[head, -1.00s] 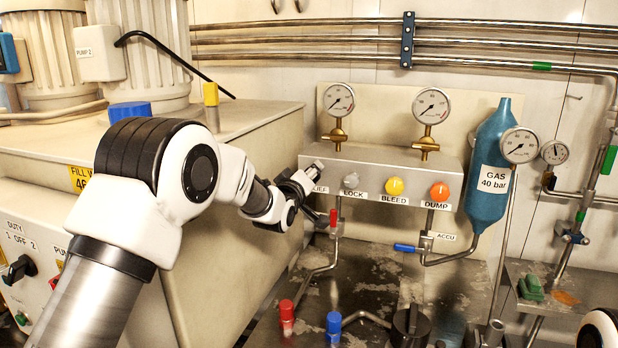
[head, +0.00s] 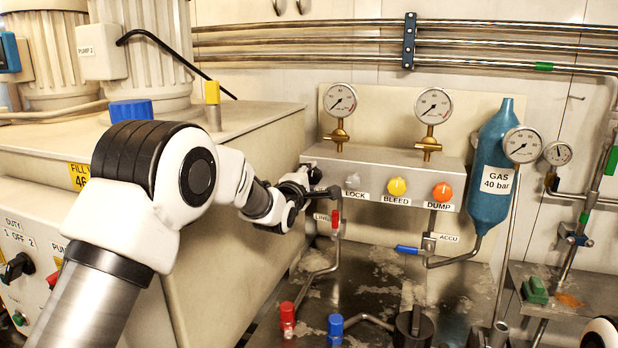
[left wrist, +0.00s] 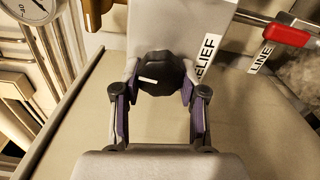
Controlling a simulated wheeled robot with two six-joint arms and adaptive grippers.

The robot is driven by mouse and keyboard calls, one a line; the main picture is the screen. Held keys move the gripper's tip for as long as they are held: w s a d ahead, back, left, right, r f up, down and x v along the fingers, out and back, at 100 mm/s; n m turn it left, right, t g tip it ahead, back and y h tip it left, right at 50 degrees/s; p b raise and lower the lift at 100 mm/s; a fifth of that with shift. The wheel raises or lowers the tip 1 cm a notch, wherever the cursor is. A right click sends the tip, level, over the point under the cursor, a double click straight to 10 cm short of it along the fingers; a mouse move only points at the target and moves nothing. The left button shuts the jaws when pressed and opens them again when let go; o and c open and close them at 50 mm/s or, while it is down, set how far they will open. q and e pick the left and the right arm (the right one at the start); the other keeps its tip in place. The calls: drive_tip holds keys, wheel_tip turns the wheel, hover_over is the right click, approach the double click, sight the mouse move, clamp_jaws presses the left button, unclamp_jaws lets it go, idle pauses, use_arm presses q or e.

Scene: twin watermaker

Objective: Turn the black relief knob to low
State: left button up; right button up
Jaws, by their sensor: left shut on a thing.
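The black relief knob (left wrist: 160,72) sits between the two fingers of my left gripper (left wrist: 158,88) in the left wrist view. The purple finger pads are closed on its sides. A white pointer line on the knob lies nearly crosswise in that picture, and the RELIEF label (left wrist: 207,58) is beside it. In the head view my left gripper (head: 316,186) is at the left end of the grey valve block (head: 365,166) and hides the knob and its label. My right gripper is out of view.
The LOCK knob (head: 352,181), yellow BLEED knob (head: 397,186) and orange DUMP knob (head: 442,192) sit to the right on the block. A red-handled line valve (head: 335,219) hangs just below my gripper. Two gauges (head: 340,100) (head: 433,105) stand above.

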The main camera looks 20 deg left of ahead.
use_arm(q)
drive_tip(key=shift+w+d+r+n, duration=0.1)
drive_tip(key=shift+r+n, duration=0.1)
drive_tip(key=shift+n, duration=0.8)
drive_tip(key=o, duration=0.9)
drive_tip(key=shift+c, duration=0.2)
drive_tip(key=shift+o, duration=1.4)
drive_tip(key=shift+w, duration=0.1)
drive_tip(key=shift+d+f, duration=0.15)
drive_tip(key=shift+s, duration=0.25)
drive_tip(key=s, duration=1.1)
drive_tip(key=shift+s+a, duration=0.2)
drive_tip(key=shift+s, duration=0.05)
